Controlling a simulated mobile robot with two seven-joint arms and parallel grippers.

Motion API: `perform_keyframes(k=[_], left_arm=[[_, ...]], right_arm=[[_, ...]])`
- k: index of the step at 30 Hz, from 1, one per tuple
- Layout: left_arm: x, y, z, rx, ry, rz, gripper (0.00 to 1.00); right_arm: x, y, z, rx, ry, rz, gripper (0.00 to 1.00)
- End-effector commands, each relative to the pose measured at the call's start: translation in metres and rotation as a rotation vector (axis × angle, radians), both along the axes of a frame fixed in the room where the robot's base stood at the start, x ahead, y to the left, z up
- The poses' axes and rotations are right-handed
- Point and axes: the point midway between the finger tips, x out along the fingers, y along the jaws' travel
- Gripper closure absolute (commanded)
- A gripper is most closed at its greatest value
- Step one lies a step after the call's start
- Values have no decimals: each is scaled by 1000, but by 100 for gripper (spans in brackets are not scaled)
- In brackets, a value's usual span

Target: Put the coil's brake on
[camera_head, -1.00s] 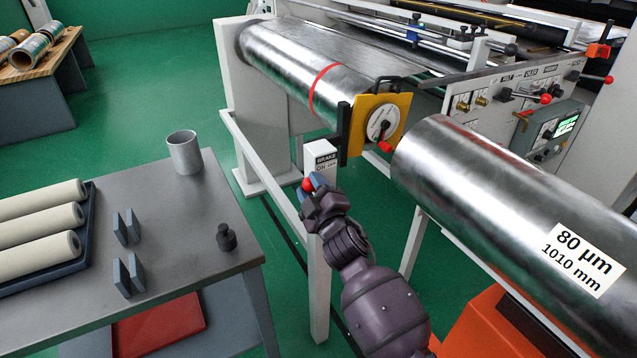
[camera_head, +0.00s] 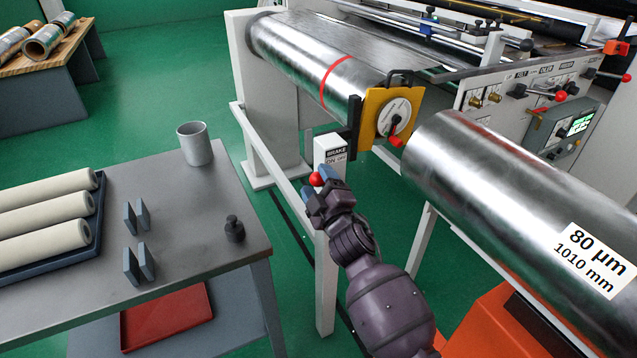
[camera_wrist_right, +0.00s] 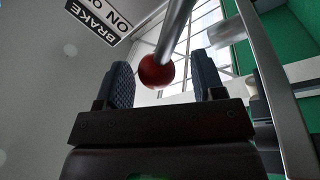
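The coil (camera_head: 300,62) is a shiny metal roll with a red band, carried on the machine's stand. The brake post (camera_head: 331,166) is white and labelled BRAKE, ON and OFF. Its lever ends in a red ball knob (camera_head: 316,179), which also shows in the right wrist view (camera_wrist_right: 157,72) on a grey rod. My right gripper (camera_head: 321,186) is at the knob. In the wrist view its two fingers (camera_wrist_right: 164,84) are apart, with the knob between them, nearer the left finger and a clear gap on the right. My left gripper is not in view.
A second roll (camera_head: 500,185) labelled 80 µm lies close to the right of my arm. A grey table (camera_head: 190,240) stands at left with a cup (camera_head: 195,143), a dark weight (camera_head: 234,229) and pale rolls (camera_head: 45,205). A yellow plate (camera_head: 377,108) with a red-handled dial closes the coil's end.

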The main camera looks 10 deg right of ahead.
Motion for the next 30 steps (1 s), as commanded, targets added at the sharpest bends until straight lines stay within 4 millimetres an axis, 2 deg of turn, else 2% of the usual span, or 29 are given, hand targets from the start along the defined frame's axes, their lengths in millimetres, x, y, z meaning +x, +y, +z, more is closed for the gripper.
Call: perform_keyframes(k=[5, 10, 24, 30], left_arm=[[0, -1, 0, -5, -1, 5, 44], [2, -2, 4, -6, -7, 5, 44], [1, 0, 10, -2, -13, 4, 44], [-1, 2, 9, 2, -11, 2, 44]], right_arm=[[-1, -1, 0, 0, -1, 0, 38], [-12, -5, -2, 0, 0, -1, 38], [-82, -24, -15, 1, 1, -1, 38], [-98, -29, -19, 1, 0, 0, 38]])
